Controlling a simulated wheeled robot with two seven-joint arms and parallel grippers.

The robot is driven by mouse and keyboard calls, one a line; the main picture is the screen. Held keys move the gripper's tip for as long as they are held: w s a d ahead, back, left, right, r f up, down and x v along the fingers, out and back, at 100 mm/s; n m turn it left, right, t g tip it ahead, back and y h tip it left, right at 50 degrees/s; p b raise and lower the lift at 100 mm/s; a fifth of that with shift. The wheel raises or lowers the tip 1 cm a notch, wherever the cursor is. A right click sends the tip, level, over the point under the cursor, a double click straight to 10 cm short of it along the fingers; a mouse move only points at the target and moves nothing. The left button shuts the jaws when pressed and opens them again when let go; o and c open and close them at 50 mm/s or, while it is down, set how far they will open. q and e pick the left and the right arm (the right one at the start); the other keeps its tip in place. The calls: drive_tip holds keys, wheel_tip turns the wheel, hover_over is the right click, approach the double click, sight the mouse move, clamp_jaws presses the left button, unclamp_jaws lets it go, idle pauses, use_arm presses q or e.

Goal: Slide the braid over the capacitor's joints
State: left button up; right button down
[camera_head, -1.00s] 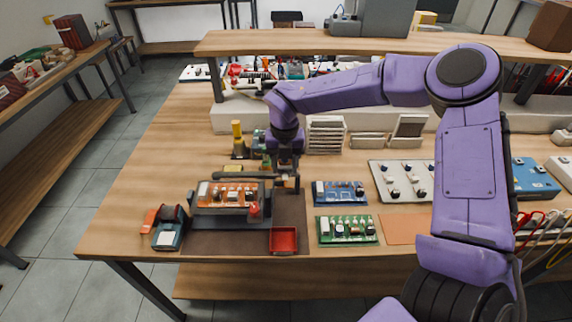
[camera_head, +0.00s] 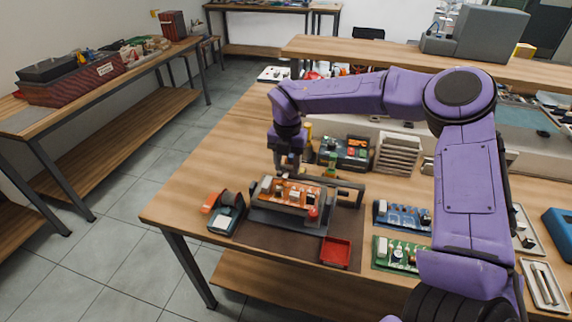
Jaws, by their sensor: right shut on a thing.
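An orange circuit board (camera_head: 272,188) with white and other small parts sits in a dark grey holder (camera_head: 265,217) on a brown mat (camera_head: 262,237). I cannot tell which part is the capacitor, and its joints are not visible. My right gripper (camera_head: 291,172) points down at the board's back edge, near the middle of its length. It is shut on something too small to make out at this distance. I cannot pick out the braid with certainty. My left gripper is out of view.
A red tray (camera_head: 336,252) lies at the mat's front right. A teal box (camera_head: 223,220) and an orange item (camera_head: 211,202) stand to the left. Blue (camera_head: 402,215) and green (camera_head: 396,254) boards lie to the right. The bench's left end is clear.

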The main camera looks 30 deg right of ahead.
sight(285, 165)
drive_tip(key=shift+w+r, duration=0.1)
drive_tip(key=c, duration=0.5)
unclamp_jaws()
drive_tip(key=shift+w+a, duration=0.15)
drive_tip(key=shift+w, duration=0.05)
wheel_tip(285, 165, up, 10)
drive_tip(key=shift+r+b, duration=0.2)
drive_tip(key=shift+b, duration=0.5)
